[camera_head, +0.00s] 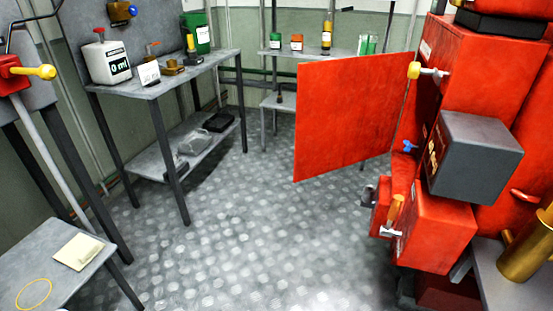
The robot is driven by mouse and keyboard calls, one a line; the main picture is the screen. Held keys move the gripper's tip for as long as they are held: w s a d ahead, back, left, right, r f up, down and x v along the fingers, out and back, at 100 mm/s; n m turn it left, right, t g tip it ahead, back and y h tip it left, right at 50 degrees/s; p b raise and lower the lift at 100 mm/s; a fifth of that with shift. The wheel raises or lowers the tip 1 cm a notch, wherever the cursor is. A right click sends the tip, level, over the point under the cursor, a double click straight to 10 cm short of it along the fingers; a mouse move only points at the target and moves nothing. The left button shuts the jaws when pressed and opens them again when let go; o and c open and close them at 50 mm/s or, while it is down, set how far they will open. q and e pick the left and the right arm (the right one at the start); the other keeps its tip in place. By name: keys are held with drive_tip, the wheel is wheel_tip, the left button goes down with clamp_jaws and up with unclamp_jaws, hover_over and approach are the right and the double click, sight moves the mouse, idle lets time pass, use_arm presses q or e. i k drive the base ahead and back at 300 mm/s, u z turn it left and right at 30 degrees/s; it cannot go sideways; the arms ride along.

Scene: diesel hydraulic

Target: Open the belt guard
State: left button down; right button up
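A large flat red panel (345,118), which looks like the belt guard, stands out to the left from the red machine (480,75). Its right edge is by the machine's left side and its free edge points left into the room. It stands upright, above the floor. A yellow-knobbed lever (416,70) on the machine is at the panel's upper right. What lies behind the panel is hidden. Neither of my grippers is in view.
A grey bench (215,62) with a white jug (105,58) stands at the left. A back shelf (290,54) holds several cans. A low table (85,275) is front left. A grey box (472,155) juts from the machine. The middle floor (235,235) is clear.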

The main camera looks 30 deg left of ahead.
sight(348, 109)
drive_tip(key=z, duration=0.05)
drive_tip(key=k, duration=0.55)
drive_tip(key=u, duration=1.15)
drive_tip(key=i, duration=1.35)
drive_tip(key=z, duration=0.6)
